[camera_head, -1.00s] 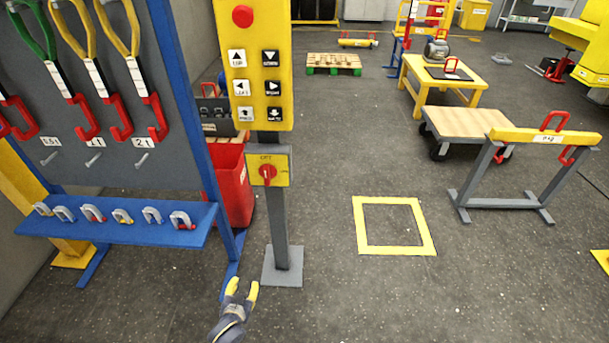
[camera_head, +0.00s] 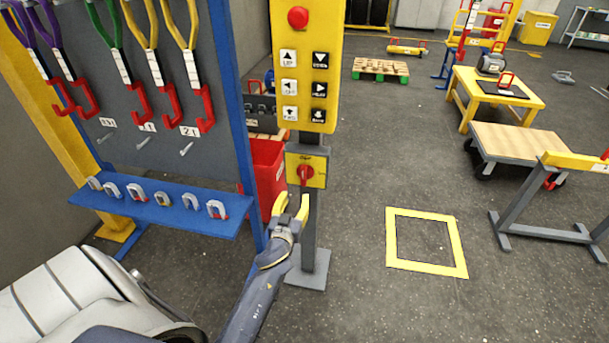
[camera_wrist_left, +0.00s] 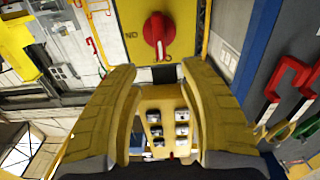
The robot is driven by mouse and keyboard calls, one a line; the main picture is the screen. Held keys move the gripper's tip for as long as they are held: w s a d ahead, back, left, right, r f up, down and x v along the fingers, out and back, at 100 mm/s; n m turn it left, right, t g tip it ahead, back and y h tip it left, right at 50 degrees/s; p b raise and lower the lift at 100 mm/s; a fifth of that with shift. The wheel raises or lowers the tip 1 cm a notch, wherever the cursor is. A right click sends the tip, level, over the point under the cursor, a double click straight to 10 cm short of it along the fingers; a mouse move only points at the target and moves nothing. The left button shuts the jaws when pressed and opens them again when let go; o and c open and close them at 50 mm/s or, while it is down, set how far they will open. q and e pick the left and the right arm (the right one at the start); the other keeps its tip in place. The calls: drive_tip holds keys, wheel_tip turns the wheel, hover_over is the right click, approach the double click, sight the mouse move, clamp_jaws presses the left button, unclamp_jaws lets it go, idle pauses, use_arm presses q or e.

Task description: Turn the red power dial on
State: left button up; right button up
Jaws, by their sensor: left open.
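The red power dial (camera_head: 305,174) sits on a small yellow plate (camera_head: 320,168) on a grey post, below the yellow button panel (camera_head: 305,70). In the left wrist view the dial (camera_wrist_left: 157,32) shows just beyond the fingertips, its handle lined up roughly along the picture's vertical. My left gripper (camera_head: 291,205) is open, with yellow fingers, a little below the dial and in front of the post. The wrist view shows the open fingers (camera_wrist_left: 163,75) apart, with nothing between them at the tips. My right gripper is not in view.
A blue rack (camera_head: 215,110) with hanging slings and a shelf of shackles stands close on the left. A red bin (camera_head: 267,168) is behind the post. A yellow floor square (camera_head: 425,267) and a grey stand (camera_head: 520,205) are at right, with open floor between.

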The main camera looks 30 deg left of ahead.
sight(303, 176)
use_arm(q)
drive_tip(key=x, duration=1.3)
drive_tip(key=shift+w, duration=0.15)
clamp_jaws()
